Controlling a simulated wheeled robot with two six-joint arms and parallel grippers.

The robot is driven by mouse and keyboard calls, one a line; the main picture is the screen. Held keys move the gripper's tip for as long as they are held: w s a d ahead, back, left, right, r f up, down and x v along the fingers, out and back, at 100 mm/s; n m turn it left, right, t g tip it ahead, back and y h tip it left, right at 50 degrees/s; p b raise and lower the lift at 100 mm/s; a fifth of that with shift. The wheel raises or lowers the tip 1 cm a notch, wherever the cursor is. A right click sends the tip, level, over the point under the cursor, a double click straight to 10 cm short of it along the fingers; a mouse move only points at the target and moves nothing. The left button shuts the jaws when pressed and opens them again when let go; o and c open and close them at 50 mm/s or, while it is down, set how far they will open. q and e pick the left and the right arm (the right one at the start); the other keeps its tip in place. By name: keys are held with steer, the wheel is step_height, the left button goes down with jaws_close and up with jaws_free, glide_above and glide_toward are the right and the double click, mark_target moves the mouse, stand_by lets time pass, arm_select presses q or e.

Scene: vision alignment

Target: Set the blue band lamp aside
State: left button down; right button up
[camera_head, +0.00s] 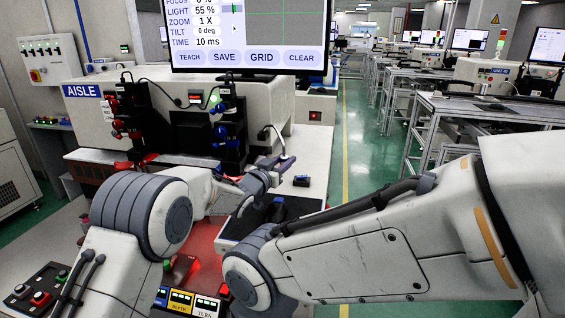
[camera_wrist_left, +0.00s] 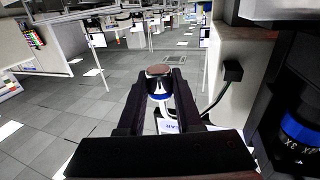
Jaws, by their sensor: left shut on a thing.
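In the left wrist view, the blue band lamp (camera_wrist_left: 158,76) stands between the two dark fingers of my left gripper (camera_wrist_left: 159,92). It has a pale brownish round end, a silver body and a blue band; the gripper is shut on it. In the head view my left gripper (camera_head: 268,168) is beyond my left arm, above the white bench and near the front of the machine. The lamp is hard to make out there. My right arm comes in from the right, but its gripper does not show.
The AISLE machine (camera_head: 180,105) with dark camera units stands behind. A small blue and dark item (camera_head: 301,181) lies on the white bench (camera_head: 312,155). A red-lit area (camera_head: 203,240) and buttons (camera_head: 181,300) are in front. A blue-banded lens (camera_wrist_left: 298,130) is close at right in the wrist view.

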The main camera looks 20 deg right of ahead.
arm_select(q)
steer(key=shift+d, duration=0.1)
steer(key=c, duration=0.8)
jaws_free()
steer(key=shift+c, duration=0.2)
steer(key=shift+s+a, duration=0.15)
steer(key=shift+a, duration=0.1)
steer(key=b+v, duration=0.2)
steer(key=v, duration=0.7)
steer(key=shift+b, duration=0.35)
steer(key=shift+s+a, duration=0.3)
steer(key=shift+s, duration=0.1)
